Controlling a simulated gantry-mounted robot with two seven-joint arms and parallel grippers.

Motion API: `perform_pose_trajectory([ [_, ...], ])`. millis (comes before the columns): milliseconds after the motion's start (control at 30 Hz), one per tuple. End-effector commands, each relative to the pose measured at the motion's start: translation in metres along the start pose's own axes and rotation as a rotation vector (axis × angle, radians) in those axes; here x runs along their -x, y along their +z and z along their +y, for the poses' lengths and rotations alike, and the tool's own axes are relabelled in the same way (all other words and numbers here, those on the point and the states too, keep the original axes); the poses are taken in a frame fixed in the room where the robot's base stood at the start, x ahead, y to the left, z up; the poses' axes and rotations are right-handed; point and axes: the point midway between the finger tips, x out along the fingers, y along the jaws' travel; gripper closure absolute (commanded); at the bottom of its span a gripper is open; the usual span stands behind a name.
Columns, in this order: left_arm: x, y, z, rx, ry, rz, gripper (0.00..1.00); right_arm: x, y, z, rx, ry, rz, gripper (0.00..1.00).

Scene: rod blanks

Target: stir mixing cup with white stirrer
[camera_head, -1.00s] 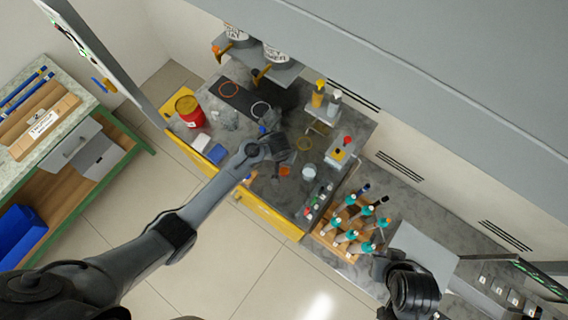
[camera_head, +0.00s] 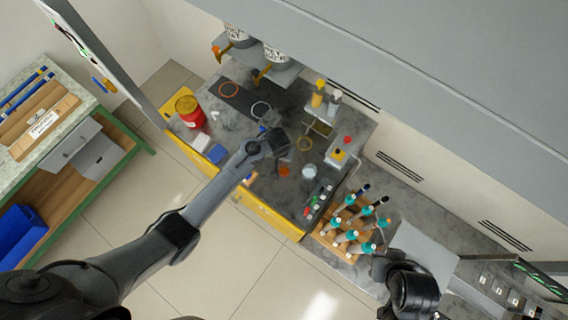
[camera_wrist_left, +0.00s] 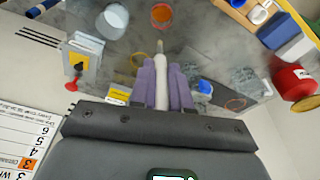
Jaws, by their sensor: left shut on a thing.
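My left gripper (camera_head: 273,141) is over the dark bench in the head view. In the left wrist view its purple fingers (camera_wrist_left: 161,85) are shut on a thin white rod, the white stirrer (camera_wrist_left: 160,62), whose narrow tip points away from the hand. A whitish cup with pale contents, which looks like the mixing cup (camera_wrist_left: 112,19), stands up and left of the tip, apart from it. The cup (camera_head: 309,172) is right of the left gripper in the head view. My right gripper (camera_head: 400,285) is at the lower right; its fingers cannot be made out.
A small orange dish (camera_wrist_left: 162,14) lies beside the cup. Pump bottles (camera_head: 318,94) and a yellow-fronted device (camera_head: 339,154) stand at the right back.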

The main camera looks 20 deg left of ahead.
Motion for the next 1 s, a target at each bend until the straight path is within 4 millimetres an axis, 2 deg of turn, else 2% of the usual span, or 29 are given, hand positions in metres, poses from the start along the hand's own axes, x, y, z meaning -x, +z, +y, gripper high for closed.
perform_pose_trajectory([
  [467, 0.004, 0.0, 0.001, 0.0, 0.002, 0.001, 1.0, 0.0, 0.0, 0.0, 0.001, 0.001, 0.0, 1.0],
  [1000, 0.046, -0.001, 0.002, 0.001, 0.003, 0.002, 1.0, 0.0, -0.001, -0.002, -0.007, -0.006, 0.001, 1.0],
])
